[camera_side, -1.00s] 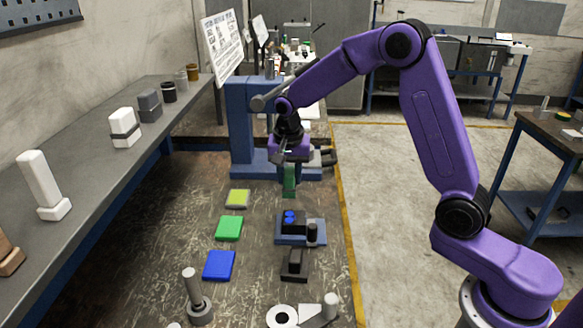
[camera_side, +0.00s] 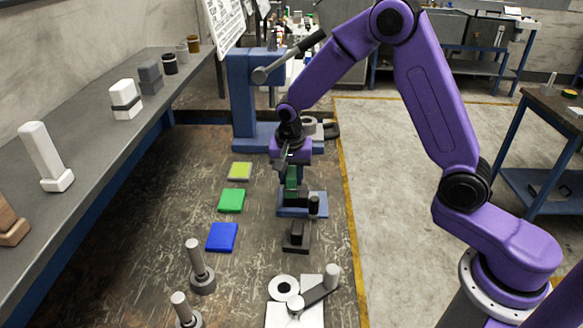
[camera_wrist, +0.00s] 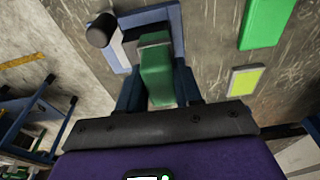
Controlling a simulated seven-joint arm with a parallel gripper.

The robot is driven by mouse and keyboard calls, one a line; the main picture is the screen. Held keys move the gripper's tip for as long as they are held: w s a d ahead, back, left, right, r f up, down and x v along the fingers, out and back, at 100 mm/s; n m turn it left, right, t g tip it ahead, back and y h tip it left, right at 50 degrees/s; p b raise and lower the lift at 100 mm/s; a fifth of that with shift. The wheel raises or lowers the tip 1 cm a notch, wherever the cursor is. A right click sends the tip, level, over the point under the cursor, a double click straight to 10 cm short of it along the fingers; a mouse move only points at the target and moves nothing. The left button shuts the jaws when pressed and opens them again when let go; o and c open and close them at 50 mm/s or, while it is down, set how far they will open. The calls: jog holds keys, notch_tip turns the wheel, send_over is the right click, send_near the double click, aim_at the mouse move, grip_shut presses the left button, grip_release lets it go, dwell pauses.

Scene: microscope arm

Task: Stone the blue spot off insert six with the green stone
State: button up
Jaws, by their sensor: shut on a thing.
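My gripper (camera_side: 291,168) is shut on the green stone (camera_side: 291,184), which points down over the blue fixture (camera_side: 325,199) on the bench. In the wrist view the stone (camera_wrist: 158,78) sits between the two fingers, its far end over the dark and grey block in the fixture (camera_wrist: 178,22). The insert block is mostly covered by the stone and gripper, and its blue spots are hidden now. I cannot tell whether the stone touches it. A dark round post (camera_side: 314,204) stands on the fixture beside the stone.
Yellow (camera_side: 240,171), green (camera_side: 231,200) and blue (camera_side: 221,237) pads lie left of the fixture. A black block (camera_side: 297,237) sits in front. A blue press (camera_side: 243,100) stands behind. Posts on round bases (camera_side: 197,262) stand at the front left. A shelf (camera_side: 90,190) runs along the left.

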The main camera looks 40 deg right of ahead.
jog(key=shift+s+a, duration=0.95)
jog(key=shift+s, duration=0.05)
jog(key=shift+w+d, duration=2.4)
jog(key=shift+d, duration=0.05)
notch_tip(320, 180, up, 8)
jog(key=shift+r, duration=0.15)
